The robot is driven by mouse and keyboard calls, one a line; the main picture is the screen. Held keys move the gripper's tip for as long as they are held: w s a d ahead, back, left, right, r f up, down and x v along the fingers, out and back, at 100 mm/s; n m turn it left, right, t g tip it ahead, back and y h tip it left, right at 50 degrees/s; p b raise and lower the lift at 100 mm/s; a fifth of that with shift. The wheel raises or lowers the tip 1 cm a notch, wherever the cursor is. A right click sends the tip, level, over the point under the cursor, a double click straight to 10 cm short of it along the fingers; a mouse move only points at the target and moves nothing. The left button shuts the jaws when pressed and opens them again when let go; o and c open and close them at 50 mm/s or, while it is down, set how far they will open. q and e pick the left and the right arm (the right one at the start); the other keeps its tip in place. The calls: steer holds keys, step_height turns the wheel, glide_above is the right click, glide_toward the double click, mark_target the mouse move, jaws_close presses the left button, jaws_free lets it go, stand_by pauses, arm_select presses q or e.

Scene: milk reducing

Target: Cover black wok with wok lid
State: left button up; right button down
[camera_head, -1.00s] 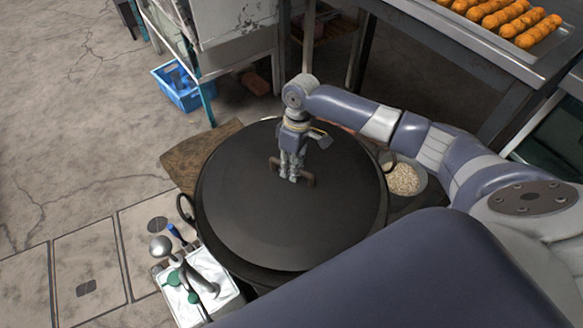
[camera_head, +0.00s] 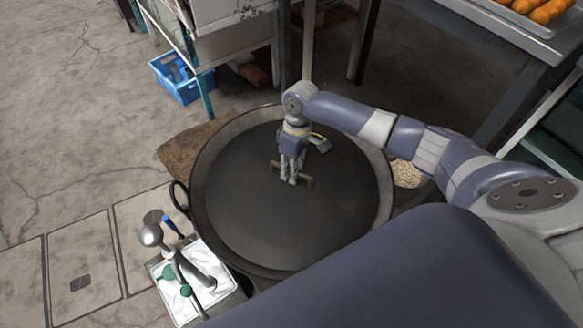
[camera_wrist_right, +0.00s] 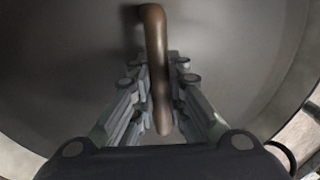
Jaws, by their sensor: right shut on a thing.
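The black wok (camera_head: 201,205) stands in the middle of the head view, with a loop handle at its left. The dark round wok lid (camera_head: 250,222) lies within the wok's rim, and a band of the wok's inner wall shows around it. My right gripper (camera_head: 292,182) is above the lid's middle, shut on its brown handle (camera_head: 307,182). In the right wrist view the handle (camera_wrist_right: 157,60) runs between the fingers (camera_wrist_right: 160,125). Whether the lid rests fully on the wok is hard to tell. My left gripper is not in view.
A white tray (camera_head: 222,287) with ladles stands at the lower left. A bowl of pale grains (camera_head: 406,174) is right of the wok, partly behind my arm. A blue crate (camera_head: 183,88) sits on the floor behind. A table with a tray of orange food (camera_head: 490,22) is at the upper right.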

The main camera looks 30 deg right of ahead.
steer(key=shift+f, duration=0.15)
stand_by(0.6)
steer(key=c, duration=1.6)
jaws_free()
steer(key=shift+o, duration=0.4)
steer(key=shift+s+f, duration=0.1)
steer(key=shift+f, duration=0.05)
step_height(320, 180, up, 12)
steer(key=w+d, duration=0.1)
steer(key=d, duration=0.1)
steer(key=shift+w, duration=0.25)
